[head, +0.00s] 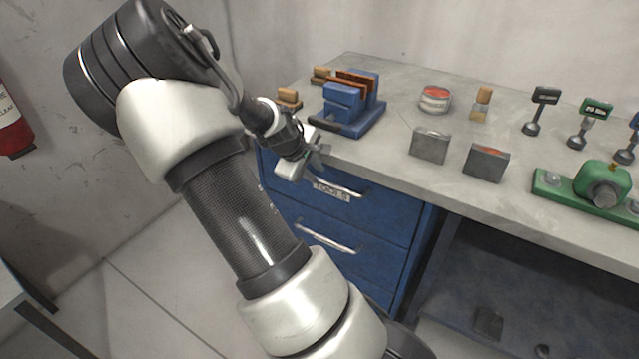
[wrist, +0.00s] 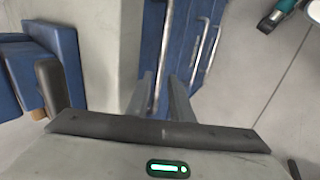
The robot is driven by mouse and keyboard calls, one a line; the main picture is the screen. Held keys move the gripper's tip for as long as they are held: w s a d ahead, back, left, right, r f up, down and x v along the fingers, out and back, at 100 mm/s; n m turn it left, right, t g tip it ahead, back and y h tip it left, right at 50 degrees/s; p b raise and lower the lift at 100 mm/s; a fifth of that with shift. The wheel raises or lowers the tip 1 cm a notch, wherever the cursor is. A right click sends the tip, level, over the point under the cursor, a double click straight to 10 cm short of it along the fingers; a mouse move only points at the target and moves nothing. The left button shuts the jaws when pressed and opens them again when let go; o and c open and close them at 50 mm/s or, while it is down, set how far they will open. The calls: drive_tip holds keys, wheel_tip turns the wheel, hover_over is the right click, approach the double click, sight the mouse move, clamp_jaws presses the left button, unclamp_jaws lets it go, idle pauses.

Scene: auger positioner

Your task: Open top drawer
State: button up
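The blue cabinet's top drawer (head: 385,214) sits under the bench top, with a metal bar handle (head: 350,190) and a "TOOLS" label. The drawer looks shut. My gripper (head: 317,158) is at the left end of this handle, just below the bench edge, and hides part of it. In the wrist view, my gripper (wrist: 160,92) has its two fingers apart, with the nearest handle bar (wrist: 164,55) running between them. I see gaps beside the bar; contact is not clear.
A lower drawer (head: 345,262) with its own handle is below. On the bench top (head: 385,150) stand a blue vise (head: 345,110), grey blocks, a red-topped tin (head: 435,98) and a green device (head: 600,182). A fire extinguisher (head: 12,120) hangs at far left. Floor is clear before the cabinet.

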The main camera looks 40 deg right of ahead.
sight(322, 181)
drive_tip(key=b+x, duration=0.1)
drive_tip(key=x, duration=0.4)
drive_tip(key=shift+f, duration=0.15)
clamp_jaws()
